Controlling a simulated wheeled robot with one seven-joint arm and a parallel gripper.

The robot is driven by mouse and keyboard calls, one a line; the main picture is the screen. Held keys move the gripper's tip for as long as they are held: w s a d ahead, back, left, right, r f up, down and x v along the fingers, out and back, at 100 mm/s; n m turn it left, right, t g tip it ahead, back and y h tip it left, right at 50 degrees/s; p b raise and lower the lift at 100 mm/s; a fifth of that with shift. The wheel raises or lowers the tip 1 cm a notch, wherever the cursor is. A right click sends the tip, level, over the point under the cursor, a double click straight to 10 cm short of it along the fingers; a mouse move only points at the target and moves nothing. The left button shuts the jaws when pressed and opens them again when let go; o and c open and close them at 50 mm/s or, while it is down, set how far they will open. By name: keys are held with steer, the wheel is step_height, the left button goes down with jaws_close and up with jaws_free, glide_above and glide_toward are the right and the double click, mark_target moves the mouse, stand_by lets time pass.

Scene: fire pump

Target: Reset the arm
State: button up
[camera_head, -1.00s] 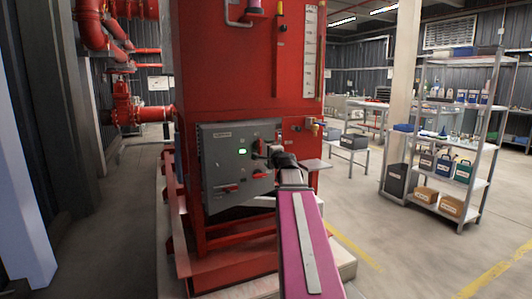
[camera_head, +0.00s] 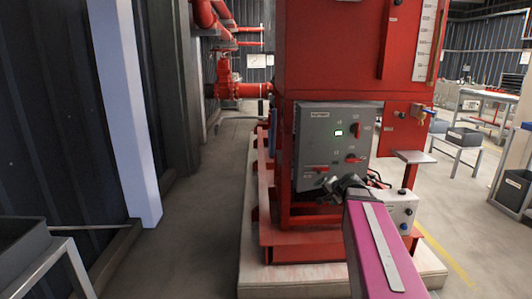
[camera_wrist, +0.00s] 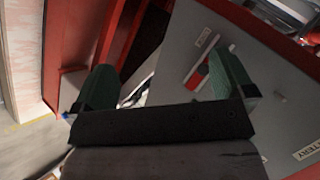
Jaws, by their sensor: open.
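My gripper (camera_head: 350,183) is in front of the lower part of a grey control panel (camera_head: 330,148) on the red fire pump unit (camera_head: 345,60). In the wrist view my gripper (camera_wrist: 163,78) shows two green fingers set wide apart with nothing held between them. The panel's grey face (camera_wrist: 225,30) fills the right of that view, with a red and white handle (camera_wrist: 200,72) behind and near the right finger. I cannot tell whether the finger touches it. The panel has a lit green display (camera_head: 339,133) and red switches.
A small grey box (camera_head: 400,210) sits right of my gripper on the unit's base. A pale column (camera_head: 125,110) and dark wall stand at left. A grey bin on a stand (camera_head: 30,250) is at the lower left. Open floor (camera_head: 205,190) lies left of the unit.

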steer(key=s+a+f+n+g+h, duration=0.2)
steer(key=s+a+f+n+g, duration=0.1)
steer(key=s+f, duration=0.6)
steer(key=s+a+f+n+g+h, duration=0.2)
steer(key=s+a+f+n+g, duration=0.2)
steer(key=s+f, duration=0.5)
steer(key=f+g, duration=0.2)
steer(key=shift+s+n+g, duration=0.35)
steer(key=shift+n+g, duration=0.05)
